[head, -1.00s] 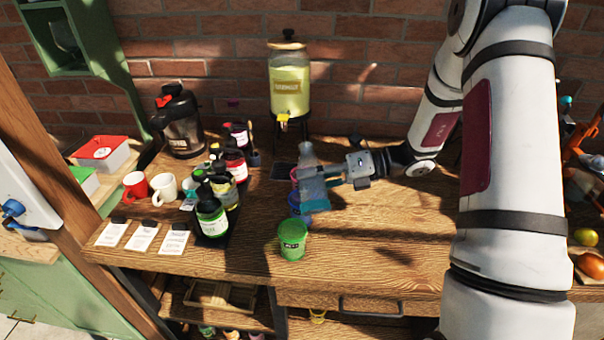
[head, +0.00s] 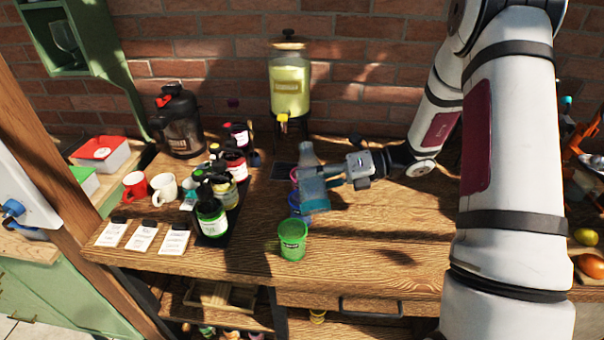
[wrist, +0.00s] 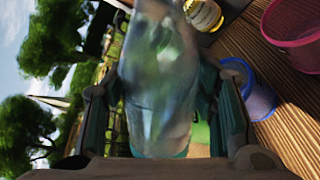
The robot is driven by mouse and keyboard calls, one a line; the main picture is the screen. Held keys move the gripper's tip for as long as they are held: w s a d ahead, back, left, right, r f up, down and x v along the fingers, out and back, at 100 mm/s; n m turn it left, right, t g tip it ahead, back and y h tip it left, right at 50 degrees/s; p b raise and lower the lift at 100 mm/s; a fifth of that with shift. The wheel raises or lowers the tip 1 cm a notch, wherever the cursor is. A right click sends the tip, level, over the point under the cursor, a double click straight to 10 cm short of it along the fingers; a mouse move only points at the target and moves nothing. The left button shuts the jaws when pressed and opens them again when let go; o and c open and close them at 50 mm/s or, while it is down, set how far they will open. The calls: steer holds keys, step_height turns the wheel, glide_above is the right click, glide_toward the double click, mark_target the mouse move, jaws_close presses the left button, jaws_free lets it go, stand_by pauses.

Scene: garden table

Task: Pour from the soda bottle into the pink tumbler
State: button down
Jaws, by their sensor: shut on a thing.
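My gripper (head: 314,188) is shut on the clear soda bottle (head: 307,153), holding it over the table. The bottle also fills the middle of the wrist view (wrist: 160,75), between the fingers. In the head view its narrow end points to the back; I cannot tell its exact tilt. The pink tumbler (head: 293,174) stands just left of the bottle, mostly hidden by the bottle and gripper. Its open rim and side show at the upper right of the wrist view (wrist: 293,22). I see no liquid stream between them.
A blue tumbler (head: 295,203) stands close in front of the pink one, and a green tumbler (head: 293,241) nearer the front edge. Several dark bottles (head: 211,220) and mugs (head: 164,188) are at left. A drink dispenser (head: 289,88) stands behind.

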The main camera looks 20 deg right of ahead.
steer(key=shift+r, duration=0.1)
steer(key=shift+w+r+n+t, duration=0.2)
steer(key=shift+r+n+t, duration=0.1)
steer(key=shift+r+n, duration=0.1)
steer(key=shift+w+r+n, duration=0.2)
steer(key=shift+w+n, duration=0.2)
steer(key=shift+n, duration=0.3)
steer(key=shift+w+r+n+t, duration=0.15)
steer(key=shift+r+n+t, duration=0.15)
steer(key=shift+n+t, duration=0.3)
steer(key=shift+r+n+y+p, duration=0.2)
steer(key=shift+n+y+p, duration=0.1)
steer(key=shift+n+p, duration=0.4)
steer(key=shift+n+t, duration=0.3)
steer(key=shift+n, duration=0.5)
steer(key=shift+f+n+y, duration=0.2)
steer(key=shift+n+y, duration=0.4)
steer(key=shift+n, duration=1.2)
steer(key=shift+t, duration=0.3)
